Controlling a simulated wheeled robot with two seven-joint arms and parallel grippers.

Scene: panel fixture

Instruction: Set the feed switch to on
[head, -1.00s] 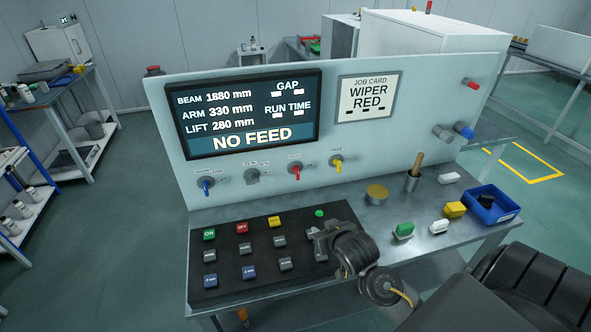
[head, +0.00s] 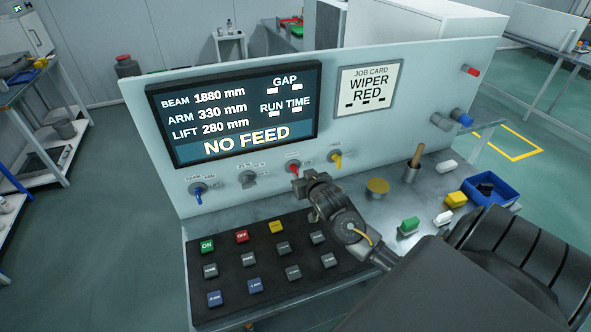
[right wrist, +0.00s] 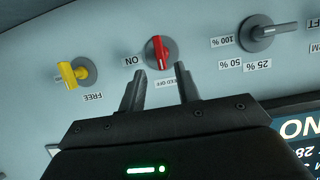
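The feed switch is a red-handled rotary knob (head: 293,168) on the lower part of the upright panel, between a dark grey knob and a yellow knob. In the right wrist view, which is upside down, the red handle (right wrist: 158,53) stands nearly upright in the picture, between the labels ON and FEED OFF. My right gripper (head: 309,181) is just in front of the panel below this knob. In the right wrist view its two fingers (right wrist: 160,90) are apart with nothing between them, and the red knob lies just beyond their tips. My left gripper is not in view.
The yellow knob (head: 335,160), grey knob (head: 248,179) and blue knob (head: 197,190) flank the red one. The display (head: 236,113) reads NO FEED. A button board (head: 223,283) lies below.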

